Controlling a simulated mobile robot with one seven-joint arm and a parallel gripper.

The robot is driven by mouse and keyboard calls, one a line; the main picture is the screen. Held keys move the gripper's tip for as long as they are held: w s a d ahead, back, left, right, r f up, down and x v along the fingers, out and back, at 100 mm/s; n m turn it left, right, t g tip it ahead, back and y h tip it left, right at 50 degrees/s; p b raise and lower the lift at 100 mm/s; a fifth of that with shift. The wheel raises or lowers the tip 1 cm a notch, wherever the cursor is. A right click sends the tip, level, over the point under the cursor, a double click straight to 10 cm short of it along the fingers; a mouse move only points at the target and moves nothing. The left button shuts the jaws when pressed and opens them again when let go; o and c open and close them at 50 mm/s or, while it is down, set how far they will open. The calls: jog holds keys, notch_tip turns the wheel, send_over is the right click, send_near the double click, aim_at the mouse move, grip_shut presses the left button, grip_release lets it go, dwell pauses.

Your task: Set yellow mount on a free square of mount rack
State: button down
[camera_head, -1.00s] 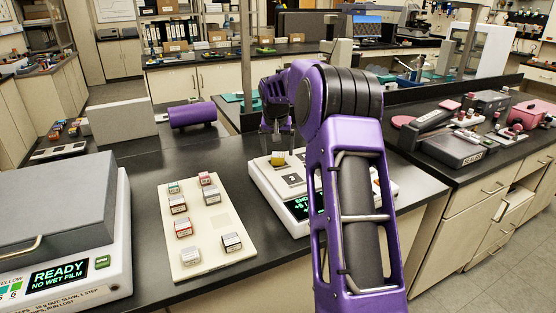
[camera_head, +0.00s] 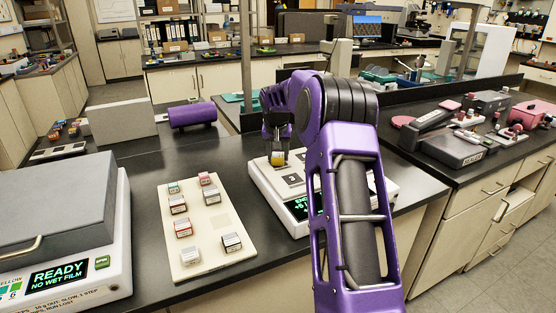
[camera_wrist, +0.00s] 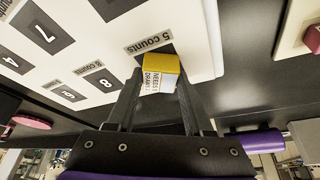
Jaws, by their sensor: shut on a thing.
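The yellow mount (camera_head: 278,160) is held in my gripper (camera_head: 278,152) over the white stage with numbered dark squares (camera_head: 257,176). In the wrist view the mount (camera_wrist: 160,78) has a yellow top and a white label, between the two fingers of my gripper (camera_wrist: 158,90). It is at a dark square beside the "5 counts" label; whether it touches the stage I cannot tell. The mount rack (camera_head: 205,262) is a pale board left of the stage, bearing several mounts. A bare, faint square (camera_head: 220,221) shows at its right side, in the third row from the back.
A white device with a grey lid and a "READY" display (camera_head: 60,273) stands left of the rack. A purple cylinder (camera_head: 192,115) and a grey box (camera_head: 122,120) stand behind. Dark bench top is clear between the rack and the stage.

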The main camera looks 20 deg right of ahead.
aim_at(278, 156)
notch_tip(278, 156, up, 10)
jog(key=p, duration=0.1)
jog(key=c, duration=0.8)
grip_release()
jog(key=shift+c, duration=0.2)
grip_shut()
